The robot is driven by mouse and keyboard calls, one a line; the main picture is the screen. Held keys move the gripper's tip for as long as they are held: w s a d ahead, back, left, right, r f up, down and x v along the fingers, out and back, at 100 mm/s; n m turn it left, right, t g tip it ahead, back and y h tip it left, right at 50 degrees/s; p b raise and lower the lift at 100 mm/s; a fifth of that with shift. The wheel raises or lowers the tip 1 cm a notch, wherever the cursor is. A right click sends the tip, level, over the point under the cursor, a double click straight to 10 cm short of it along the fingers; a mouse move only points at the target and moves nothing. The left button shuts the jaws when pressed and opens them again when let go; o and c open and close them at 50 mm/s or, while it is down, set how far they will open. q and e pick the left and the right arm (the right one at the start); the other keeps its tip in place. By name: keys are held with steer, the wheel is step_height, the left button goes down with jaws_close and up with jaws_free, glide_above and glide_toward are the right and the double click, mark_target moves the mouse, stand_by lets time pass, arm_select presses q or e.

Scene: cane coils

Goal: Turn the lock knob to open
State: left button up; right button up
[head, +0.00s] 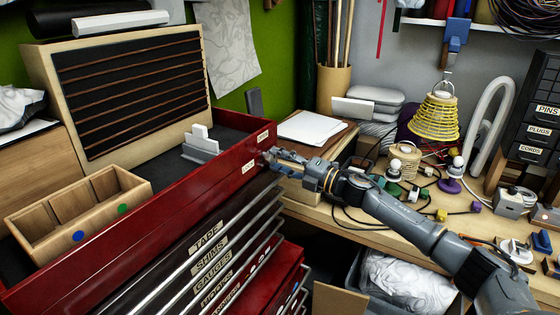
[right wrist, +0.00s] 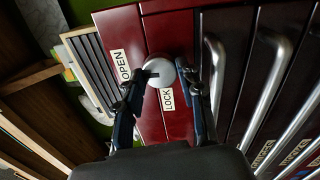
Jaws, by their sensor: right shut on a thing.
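The lock knob (right wrist: 162,72) is a round silver disc on the side of the red tool chest (head: 225,165). My right gripper (right wrist: 163,82) is shut on it, one finger on each side. A short dark mark shows on the left part of the knob's face, toward the OPEN label (right wrist: 121,66). The LOCK label (right wrist: 167,98) lies just below the knob. In the head view my right gripper (head: 272,160) reaches the chest's right end and hides the knob. Both labels show small there. My left gripper is not in view.
Long drawer handles (head: 225,248) run along the chest front beside the gripper. A wooden divided box (head: 75,215) and slatted panel (head: 125,90) stand on the chest. The workbench (head: 330,205) at right is crowded with cables and a yellow coil (head: 436,118).

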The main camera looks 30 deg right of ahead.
steer(key=o, duration=1.2)
steer(key=shift+s+d, duration=0.1)
steer(key=shift+v, duration=5.9)
steer(key=shift+f, duration=0.1)
